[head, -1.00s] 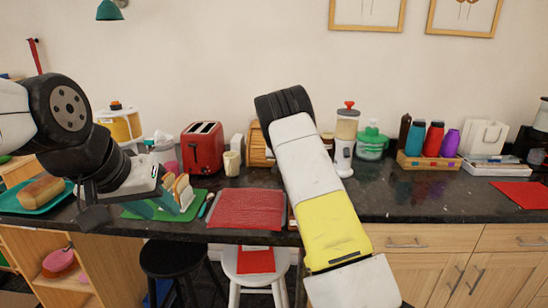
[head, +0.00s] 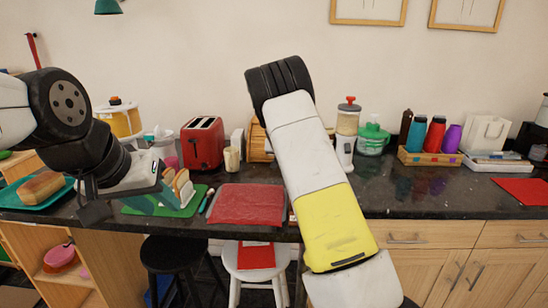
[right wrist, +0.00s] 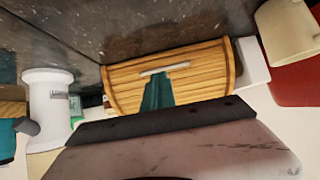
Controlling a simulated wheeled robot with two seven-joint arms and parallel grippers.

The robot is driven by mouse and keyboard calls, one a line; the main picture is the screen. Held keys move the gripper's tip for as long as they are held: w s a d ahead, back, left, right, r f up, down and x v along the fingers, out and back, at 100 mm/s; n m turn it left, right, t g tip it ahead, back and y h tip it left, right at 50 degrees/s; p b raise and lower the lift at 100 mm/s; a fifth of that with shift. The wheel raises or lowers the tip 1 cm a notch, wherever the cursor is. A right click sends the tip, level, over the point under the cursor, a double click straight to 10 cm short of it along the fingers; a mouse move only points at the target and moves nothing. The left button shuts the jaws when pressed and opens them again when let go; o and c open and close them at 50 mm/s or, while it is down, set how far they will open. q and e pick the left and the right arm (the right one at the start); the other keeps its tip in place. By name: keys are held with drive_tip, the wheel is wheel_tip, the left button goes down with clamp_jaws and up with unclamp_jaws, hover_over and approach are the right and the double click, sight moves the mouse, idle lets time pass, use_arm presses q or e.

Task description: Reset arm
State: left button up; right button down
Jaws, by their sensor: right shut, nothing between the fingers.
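My left gripper (head: 95,205) hangs over the counter at the left, beside the green board. Its dark finger parts are small and partly hidden, so its opening is unclear. My right arm (head: 308,150) rises across the middle of the head view, but its gripper cannot be made out there. In the right wrist view my right gripper (right wrist: 160,122) shows as a dark edge across the lower middle, shut with nothing held.
The dark counter (head: 420,200) holds a red toaster (head: 203,143), bread slices (head: 180,185) on a green board, a red mat (head: 248,204), a blender (head: 347,130) and a bottle rack (head: 430,158). Two stools stand below. The counter right of my right arm has bare space.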

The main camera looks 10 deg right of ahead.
drive_tip(key=s+d+r+g+y, duration=0.1)
drive_tip(key=s+r+y, duration=0.1)
drive_tip(key=s+r, duration=0.8)
drive_tip(key=s+d+r+g+y, duration=0.1)
drive_tip(key=s+r, duration=0.4)
drive_tip(key=s, duration=1)
drive_tip(key=s+a+n+g, duration=0.1)
drive_tip(key=s+a, duration=0.1)
drive_tip(key=s, duration=1.1)
drive_tip(key=s+a+r+n+g+y, duration=0.1)
drive_tip(key=s+a+n, duration=0.1)
drive_tip(key=s, duration=1.2)
drive_tip(key=shift+s+a+r, duration=0.2)
drive_tip(key=shift+s+a, duration=0.05)
drive_tip(key=shift+a, duration=0.05)
